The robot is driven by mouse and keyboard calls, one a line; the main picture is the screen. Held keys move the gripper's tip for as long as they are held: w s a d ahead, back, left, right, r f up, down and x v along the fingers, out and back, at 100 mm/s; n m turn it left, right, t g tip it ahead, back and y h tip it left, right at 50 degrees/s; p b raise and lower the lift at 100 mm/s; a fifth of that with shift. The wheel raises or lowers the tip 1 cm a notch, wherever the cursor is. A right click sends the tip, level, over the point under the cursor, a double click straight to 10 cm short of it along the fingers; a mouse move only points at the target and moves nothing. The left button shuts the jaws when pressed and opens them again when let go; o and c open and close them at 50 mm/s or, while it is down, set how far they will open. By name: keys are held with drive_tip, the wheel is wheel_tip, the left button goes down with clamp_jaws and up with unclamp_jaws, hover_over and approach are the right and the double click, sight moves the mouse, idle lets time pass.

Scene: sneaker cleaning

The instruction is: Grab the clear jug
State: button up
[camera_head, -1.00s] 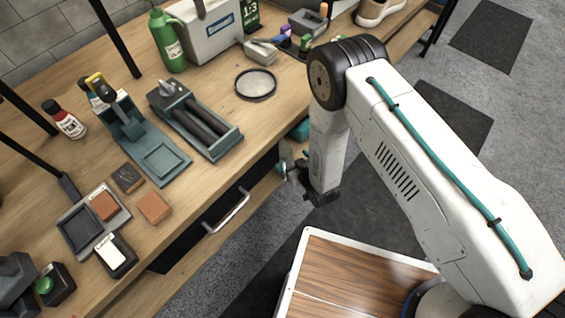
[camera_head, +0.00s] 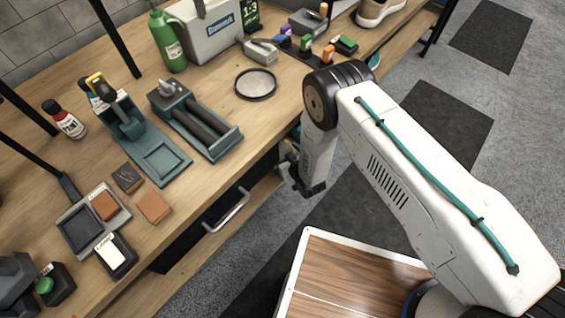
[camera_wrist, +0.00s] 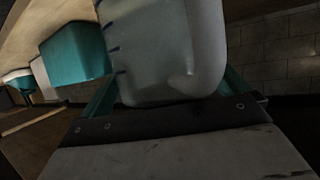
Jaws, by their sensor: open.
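The clear jug (camera_wrist: 165,45), cloudy white with blue measuring marks, fills the upper middle of the wrist view, very close to the camera. My gripper (camera_wrist: 168,97) has its teal fingers apart, one showing on each side of the jug's lower part. The jug seems to stand between them; the fingertips are mostly hidden behind it, and I cannot tell whether they touch it. In the head view my wrist (camera_head: 308,180) is at the bench's front, low by the under-shelf. The jug is not visible there.
A teal container (camera_wrist: 75,55) stands left of the jug in the wrist view. The workbench top (camera_head: 235,125) above holds a green bottle (camera_head: 167,40), a grey box (camera_head: 210,35) and a round dish (camera_head: 256,84). A drawer handle (camera_head: 227,211) sticks out from the bench front.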

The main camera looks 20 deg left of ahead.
drive_tip(key=c, duration=1.3)
drive_tip(key=shift+o, duration=0.2)
drive_tip(key=shift+r, duration=0.15)
